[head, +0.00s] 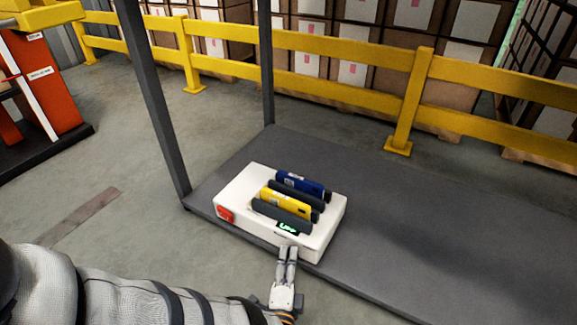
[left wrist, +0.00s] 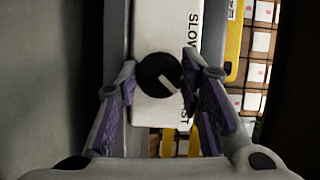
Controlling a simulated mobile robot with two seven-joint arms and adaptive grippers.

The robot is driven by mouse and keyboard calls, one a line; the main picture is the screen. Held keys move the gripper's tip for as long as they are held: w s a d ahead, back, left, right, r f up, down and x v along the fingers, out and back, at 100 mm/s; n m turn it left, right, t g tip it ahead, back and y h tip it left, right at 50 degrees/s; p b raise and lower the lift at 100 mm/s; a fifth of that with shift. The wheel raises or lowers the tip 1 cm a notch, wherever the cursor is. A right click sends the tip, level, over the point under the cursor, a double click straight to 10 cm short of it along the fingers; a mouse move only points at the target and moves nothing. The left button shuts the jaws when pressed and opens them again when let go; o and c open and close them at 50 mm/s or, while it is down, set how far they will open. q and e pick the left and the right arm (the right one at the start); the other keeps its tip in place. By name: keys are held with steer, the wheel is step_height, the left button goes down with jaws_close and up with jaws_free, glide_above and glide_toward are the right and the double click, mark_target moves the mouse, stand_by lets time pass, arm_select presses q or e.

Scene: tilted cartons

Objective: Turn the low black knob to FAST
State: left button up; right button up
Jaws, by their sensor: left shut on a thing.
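A white charger box (head: 235,189) sits on the grey platform in the head view, with its front toward my left gripper (head: 288,251). The black knob (left wrist: 153,73) shows in the left wrist view on the box's white face, between the two fingers of my left gripper (left wrist: 158,78), which is shut on it. Its pale pointer line points to the lower right, toward the end of the lettering that reads "ST". "SLOW" is printed higher up; a finger hides part of the lettering between. In the head view the knob is hidden behind the fingers. My right gripper is not in view.
Blue (head: 302,187) and yellow (head: 285,204) packs stand in the box among dark ones. A red button (head: 225,214) and a lit green display (head: 288,228) are on the box. The platform (head: 430,235) is clear to the right. A grey post (head: 155,100) rises at the left.

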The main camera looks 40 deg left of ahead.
arm_select(q)
steer(key=shift+m, duration=0.4)
stand_by(0.3)
steer(key=o, duration=1.2)
steer(key=shift+c, duration=0.2)
steer(key=v, duration=1.2)
